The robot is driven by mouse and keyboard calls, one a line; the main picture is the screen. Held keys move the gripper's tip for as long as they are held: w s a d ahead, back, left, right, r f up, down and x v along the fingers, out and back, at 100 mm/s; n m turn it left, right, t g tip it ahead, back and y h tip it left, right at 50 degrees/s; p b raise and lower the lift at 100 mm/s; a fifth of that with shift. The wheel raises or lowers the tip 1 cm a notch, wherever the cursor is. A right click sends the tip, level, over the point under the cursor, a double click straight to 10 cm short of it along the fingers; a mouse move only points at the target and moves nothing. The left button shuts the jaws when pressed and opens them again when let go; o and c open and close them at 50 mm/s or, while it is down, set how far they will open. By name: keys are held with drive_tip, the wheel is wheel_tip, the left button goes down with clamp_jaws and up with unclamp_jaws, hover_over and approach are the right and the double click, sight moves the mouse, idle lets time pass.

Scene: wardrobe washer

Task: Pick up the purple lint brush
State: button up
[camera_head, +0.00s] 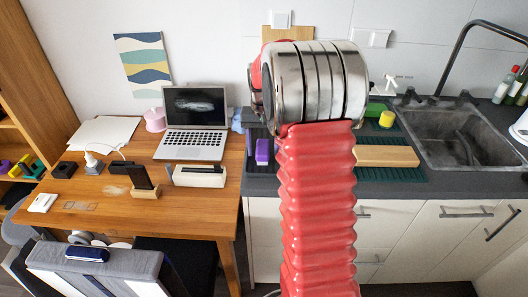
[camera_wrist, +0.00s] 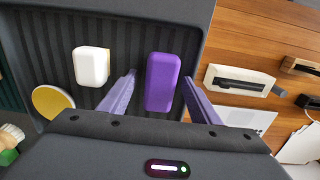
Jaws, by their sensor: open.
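The purple lint brush (camera_wrist: 163,70) lies in a dark ribbed tray (camera_wrist: 125,14) in the wrist view. It is a rounded, oblong purple block. My gripper (camera_wrist: 160,77) is open, with one light purple finger on each side of the brush. A gap shows between each finger and the brush, and I cannot tell the height of the fingertips above the tray. In the head view a purple block (camera_head: 262,151), which looks like the same brush, shows on the counter left of my red arm. My gripper is hidden there behind the arm.
A white and yellow block (camera_wrist: 90,66) and a yellow disc (camera_wrist: 52,103) lie left of the brush. The tray's raised rim runs close on the right. Beyond it, the wooden desk (camera_head: 110,215) holds a laptop (camera_head: 195,125). A sink (camera_head: 465,135) is at right.

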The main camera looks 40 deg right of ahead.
sight(263, 146)
drive_tip(key=shift+f, duration=0.25)
idle(0.8)
drive_tip(key=c, duration=1.1)
drive_tip(key=shift+r, duration=0.1)
drive_tip(key=shift+c, duration=0.3)
wheel_tip(263, 146, up, 10)
drive_tip(key=shift+r, duration=0.2)
